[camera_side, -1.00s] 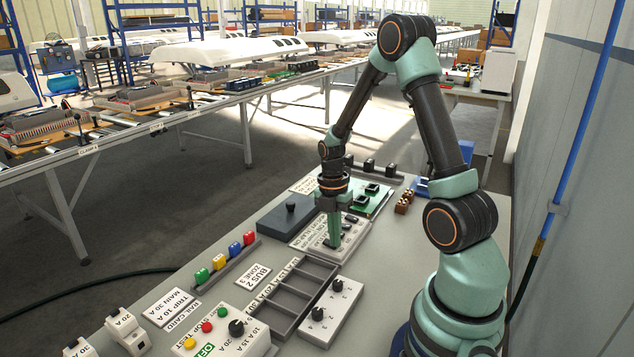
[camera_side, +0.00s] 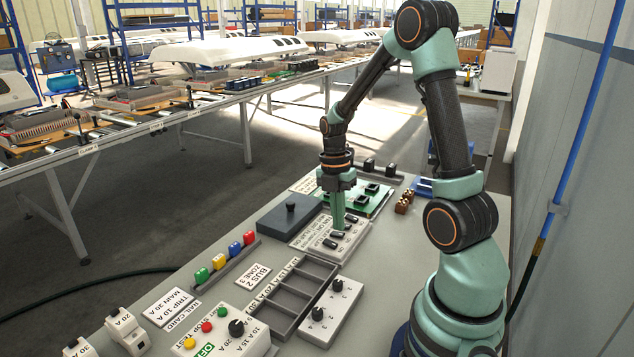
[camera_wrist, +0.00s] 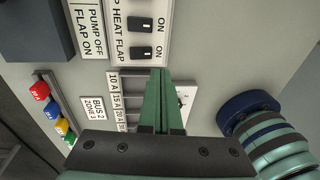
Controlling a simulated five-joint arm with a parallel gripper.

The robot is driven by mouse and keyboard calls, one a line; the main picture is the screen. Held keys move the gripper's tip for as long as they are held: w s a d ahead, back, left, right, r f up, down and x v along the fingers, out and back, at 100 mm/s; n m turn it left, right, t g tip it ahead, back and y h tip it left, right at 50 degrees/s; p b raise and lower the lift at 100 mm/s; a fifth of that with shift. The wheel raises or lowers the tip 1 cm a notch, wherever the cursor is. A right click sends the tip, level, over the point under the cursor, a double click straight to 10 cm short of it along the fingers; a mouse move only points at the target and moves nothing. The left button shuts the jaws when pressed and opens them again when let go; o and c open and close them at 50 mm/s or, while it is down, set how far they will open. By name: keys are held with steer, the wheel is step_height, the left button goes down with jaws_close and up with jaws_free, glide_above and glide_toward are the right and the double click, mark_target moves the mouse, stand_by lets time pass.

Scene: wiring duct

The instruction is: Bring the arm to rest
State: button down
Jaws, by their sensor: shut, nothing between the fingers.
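My gripper (camera_side: 338,226) is shut and empty, its green fingers pointing down. In the side view it is over the back of the white switch panel (camera_side: 350,246) with black rocker switches; I cannot tell exactly how far the tips are above it. In the wrist view my closed gripper fingers (camera_wrist: 159,74) reach up the middle of the picture and cover part of the grey compartment tray (camera_wrist: 131,85). The switch panel also shows there (camera_wrist: 118,28), with labels reading HEAT and FLAP. My arm is still bent out over the table.
A dark box with a knob (camera_side: 290,214) stands left of the gripper, and a green circuit board (camera_side: 372,198) lies behind it. The compartment tray (camera_side: 283,312), a two-knob box (camera_side: 331,313) and colored blocks (camera_side: 219,262) are nearer. A wall is at right.

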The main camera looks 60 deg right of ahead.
step_height(320, 180, up, 8)
steer(key=s, duration=0.1)
steer(key=a+r+m+t, duration=0.3)
steer(key=a+r+m, duration=0.1)
steer(key=a+m, duration=0.5)
steer(key=a+r+m+t, duration=0.4)
steer(key=a+m, duration=0.4)
steer(key=a, duration=0.1)
steer(key=shift+w+a+r+m+h, duration=0.15)
steer(key=shift+w+a+m+h, duration=0.1)
steer(key=shift+m+h, duration=0.15)
